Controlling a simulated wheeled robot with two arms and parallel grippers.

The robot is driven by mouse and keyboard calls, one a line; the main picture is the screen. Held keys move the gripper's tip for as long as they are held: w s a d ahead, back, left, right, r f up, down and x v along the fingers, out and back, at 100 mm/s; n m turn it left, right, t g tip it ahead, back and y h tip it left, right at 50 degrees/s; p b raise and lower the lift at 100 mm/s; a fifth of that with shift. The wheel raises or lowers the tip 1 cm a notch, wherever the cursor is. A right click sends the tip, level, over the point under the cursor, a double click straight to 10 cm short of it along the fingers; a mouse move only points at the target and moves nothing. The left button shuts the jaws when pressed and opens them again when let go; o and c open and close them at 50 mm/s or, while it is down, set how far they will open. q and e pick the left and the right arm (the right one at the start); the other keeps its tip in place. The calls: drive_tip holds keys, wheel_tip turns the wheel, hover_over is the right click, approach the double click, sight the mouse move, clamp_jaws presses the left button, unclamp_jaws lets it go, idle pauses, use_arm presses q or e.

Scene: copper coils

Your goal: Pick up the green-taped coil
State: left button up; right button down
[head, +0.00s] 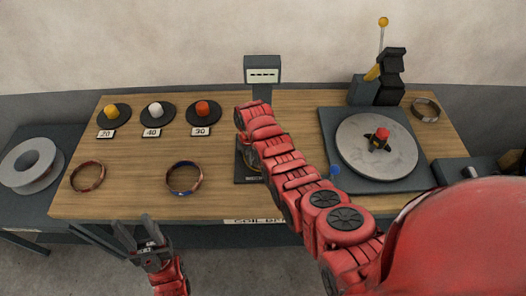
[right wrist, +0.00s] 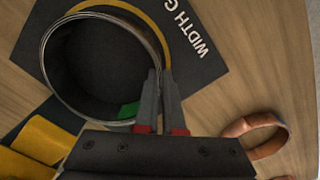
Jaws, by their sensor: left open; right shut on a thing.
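The green-taped coil (right wrist: 72,98) fills the upper left of the right wrist view, with a patch of green tape (right wrist: 128,110) on its inner wall. My right gripper (right wrist: 161,72) is shut on the coil's near wall, one finger on each side. The coil is over the dark mat marked WIDTH; I cannot tell whether it touches it. In the head view my right arm hides most of this coil and the right fingers. My left gripper (head: 137,232) is open and empty, low in front of the table's front edge.
A red-taped coil (head: 75,184) and a blue-taped coil (head: 171,187) lie at the table's left. Three buttons with number cards stand behind them. The gauge display (head: 262,74) stands at back middle. A turntable (head: 362,160) and another coil (head: 437,107) are right.

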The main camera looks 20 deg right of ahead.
drive_tip(key=shift+r, duration=0.15)
idle(0.5)
